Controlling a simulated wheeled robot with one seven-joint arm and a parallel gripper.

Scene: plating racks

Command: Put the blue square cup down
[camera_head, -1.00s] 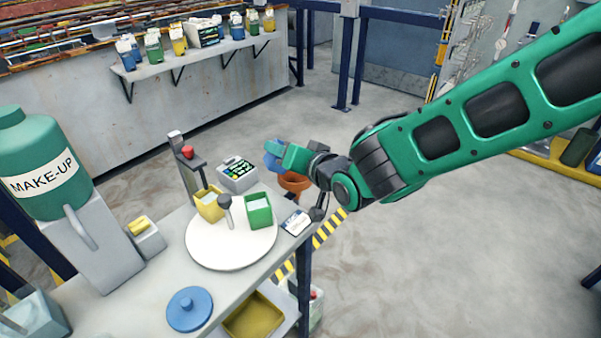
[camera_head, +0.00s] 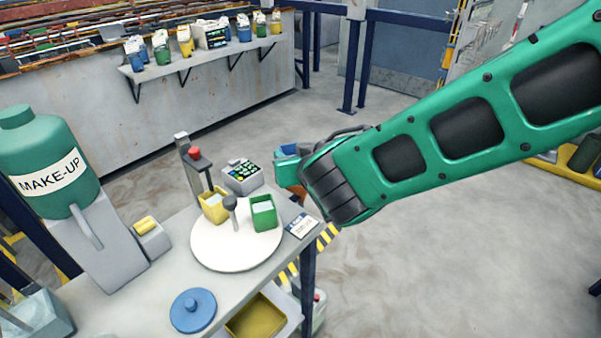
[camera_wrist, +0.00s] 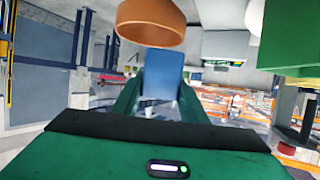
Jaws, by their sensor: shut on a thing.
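My gripper (camera_head: 285,161) is shut on the blue square cup (camera_wrist: 162,75), which shows between the two green fingers in the wrist view. In the head view the cup (camera_head: 291,149) is mostly hidden behind my wrist. It is held in the air beyond the bench's right back corner. An orange round vessel (camera_wrist: 150,22) is close to the cup in the wrist view; in the head view it shows partly below my gripper (camera_head: 297,188). I cannot tell whether they touch. A white round plate (camera_head: 236,258) on the bench carries a yellow cup (camera_head: 213,207) and a green cup (camera_head: 263,214).
A dark-knobbed post (camera_head: 231,205) stands on the plate. Behind are a keypad box (camera_head: 243,178) and a post with a red button (camera_head: 192,155). A card (camera_head: 302,226) lies at the right edge. A blue lid (camera_head: 193,311) lies in front. The MAKE-UP tank (camera_head: 45,165) stands left.

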